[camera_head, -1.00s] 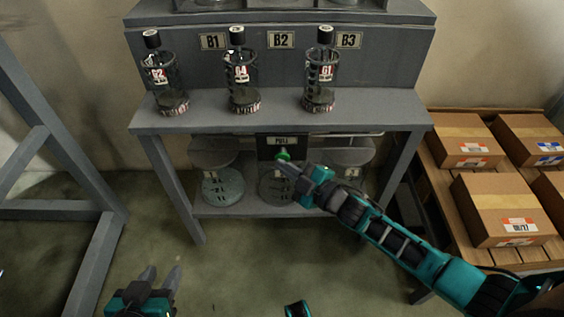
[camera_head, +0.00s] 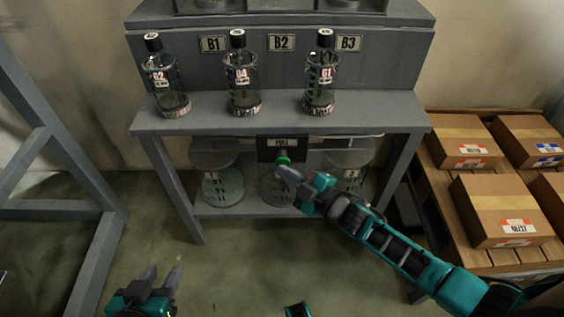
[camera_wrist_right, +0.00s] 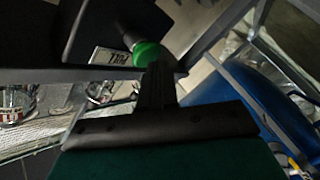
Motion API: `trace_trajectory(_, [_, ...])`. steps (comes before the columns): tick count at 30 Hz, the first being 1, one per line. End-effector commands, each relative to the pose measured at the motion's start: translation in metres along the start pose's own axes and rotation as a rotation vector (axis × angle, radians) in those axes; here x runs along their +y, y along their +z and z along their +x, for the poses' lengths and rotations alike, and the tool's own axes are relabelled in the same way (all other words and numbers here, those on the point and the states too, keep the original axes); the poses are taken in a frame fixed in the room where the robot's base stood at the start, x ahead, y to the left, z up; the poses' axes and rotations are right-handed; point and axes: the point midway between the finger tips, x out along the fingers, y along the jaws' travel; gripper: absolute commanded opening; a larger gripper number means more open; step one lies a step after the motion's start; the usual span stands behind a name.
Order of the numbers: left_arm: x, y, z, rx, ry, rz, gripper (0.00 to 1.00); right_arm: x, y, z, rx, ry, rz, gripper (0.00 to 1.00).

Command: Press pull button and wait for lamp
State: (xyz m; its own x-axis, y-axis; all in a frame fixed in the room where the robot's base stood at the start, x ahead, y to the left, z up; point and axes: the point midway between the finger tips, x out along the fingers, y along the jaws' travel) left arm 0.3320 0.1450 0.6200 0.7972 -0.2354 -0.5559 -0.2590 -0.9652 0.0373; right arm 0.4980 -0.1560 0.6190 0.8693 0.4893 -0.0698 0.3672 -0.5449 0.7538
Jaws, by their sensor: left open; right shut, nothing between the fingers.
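The green pull button (camera_head: 284,159) sits on a dark panel under the shelf of the grey stand, below a PULL label (camera_head: 283,142). My right gripper (camera_head: 283,171) is shut with nothing in it, its tips just below and in front of the button. In the right wrist view the green button (camera_wrist_right: 148,54) shows just beyond the dark fingers (camera_wrist_right: 157,80); whether they touch it I cannot tell. My left gripper (camera_head: 163,277) is open and empty, low over the floor at the front left. No lit lamp can be made out.
Three labelled bottles, G2 (camera_head: 171,82), G4 (camera_head: 242,80) and G1 (camera_head: 320,78), stand on the shelf (camera_head: 210,117). Round containers (camera_head: 223,186) sit on the lower shelf. Cardboard boxes (camera_head: 503,212) lie on a wooden pallet at the right. The floor in front is clear.

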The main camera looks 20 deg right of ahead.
Motion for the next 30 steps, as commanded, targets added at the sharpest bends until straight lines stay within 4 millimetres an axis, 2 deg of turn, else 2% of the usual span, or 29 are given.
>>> trace_trajectory(13, [0.001, -0.015, -0.010, 0.001, 0.000, 0.000, 0.43, -0.023, -0.024, -0.031, 0.002, -0.004, 0.004, 0.00])
trace_trajectory(30, [0.001, -0.016, -0.011, 0.002, 0.000, 0.000, 0.43, -0.026, -0.025, -0.033, 0.003, -0.004, 0.002, 0.00])
